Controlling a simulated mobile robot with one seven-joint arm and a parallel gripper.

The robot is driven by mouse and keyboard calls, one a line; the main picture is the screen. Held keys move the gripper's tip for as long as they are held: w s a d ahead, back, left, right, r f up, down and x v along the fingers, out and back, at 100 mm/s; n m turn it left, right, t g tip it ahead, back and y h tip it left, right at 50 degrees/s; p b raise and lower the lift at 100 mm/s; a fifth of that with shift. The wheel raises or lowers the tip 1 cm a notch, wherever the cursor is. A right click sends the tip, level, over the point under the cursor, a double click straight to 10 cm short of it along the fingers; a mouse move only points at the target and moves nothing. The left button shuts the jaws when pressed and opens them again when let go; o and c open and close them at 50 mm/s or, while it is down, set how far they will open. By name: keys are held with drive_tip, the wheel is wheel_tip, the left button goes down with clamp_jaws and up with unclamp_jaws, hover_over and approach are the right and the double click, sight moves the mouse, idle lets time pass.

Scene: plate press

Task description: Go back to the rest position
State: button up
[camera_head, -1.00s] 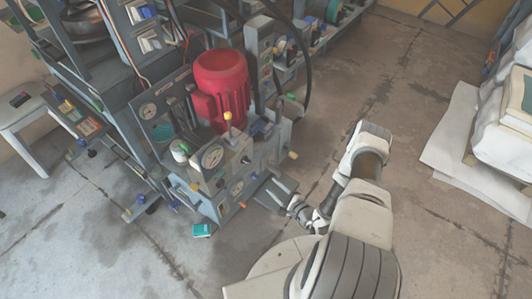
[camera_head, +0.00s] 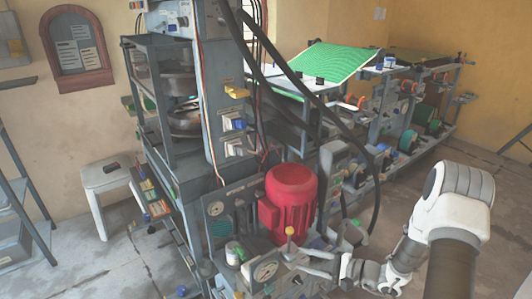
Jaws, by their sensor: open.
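The red motor (camera_head: 291,200) stands just behind and above my gripper.
Black hoses (camera_head: 345,135) hang beside the press. A long bench with a green sheet (camera_head: 330,65) stands behind. A white stool (camera_head: 107,180) is at left, near a grey shelf (camera_head: 22,235). Some floor (camera_head: 80,240) is clear between stool and shelf.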

drive_tip(key=s+a+r+n+g+h, duration=0.2)
drive_tip(key=s+a+r+n+g, duration=0.15)
drive_tip(key=s+r, duration=0.4)
drive_tip(key=s+a+r+n+g+h, duration=0.2)
drive_tip(key=s+r+n+g, duration=0.25)
drive_tip(key=r, duration=0.65)
drive_tip(key=s+d+r+n+t+h, duration=0.4)
drive_tip(key=s+d+r+t+h, duration=0.25)
drive_tip(key=s+r+h, duration=0.4)
wheel_tip(320, 180, up, 14)
drive_tip(key=s+d+y+p, duration=0.1)
drive_tip(key=p, duration=1.1)
drive_tip(key=shift+s, duration=0.4)
drive_tip(key=shift+f, duration=0.1)
